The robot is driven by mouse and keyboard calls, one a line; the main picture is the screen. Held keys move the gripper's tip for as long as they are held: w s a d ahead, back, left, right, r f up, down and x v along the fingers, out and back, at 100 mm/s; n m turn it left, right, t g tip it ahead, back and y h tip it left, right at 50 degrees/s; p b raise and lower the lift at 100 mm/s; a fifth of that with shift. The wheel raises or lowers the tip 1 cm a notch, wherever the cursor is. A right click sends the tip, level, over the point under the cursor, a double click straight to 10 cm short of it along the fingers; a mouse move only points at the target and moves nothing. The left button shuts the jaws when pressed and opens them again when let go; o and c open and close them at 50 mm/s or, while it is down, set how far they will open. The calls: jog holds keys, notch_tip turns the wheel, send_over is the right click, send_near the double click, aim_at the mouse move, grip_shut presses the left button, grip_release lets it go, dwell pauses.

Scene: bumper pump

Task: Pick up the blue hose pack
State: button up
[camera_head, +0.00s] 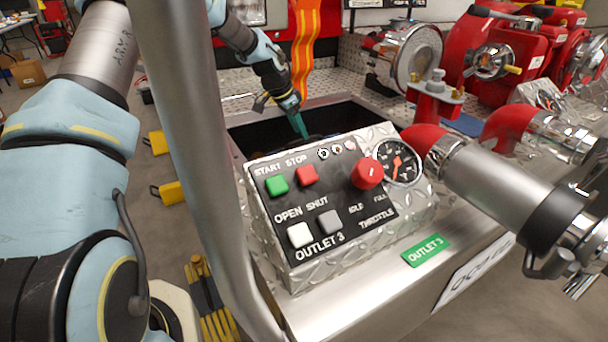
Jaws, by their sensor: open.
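I cannot make out a blue hose pack clearly. The bin's inside is dark and partly hidden by the control panel and my gripper. A flat blue patch (463,124) shows on the deck to the right, partly hidden behind red pipe fittings; I cannot tell what it is.
The control panel (330,195) with buttons, a red knob (367,173) and a gauge (399,162) stands before the bin. A silver outlet pipe (490,185) juts out at the right. An orange strap (305,45) hangs behind my gripper. Red pump parts (510,55) fill the back right.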

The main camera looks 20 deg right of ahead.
jog(key=x, duration=0.5)
jog(key=shift+a, duration=0.1)
grip_shut()
dwell(1.2)
jog(key=shift+r, duration=0.2)
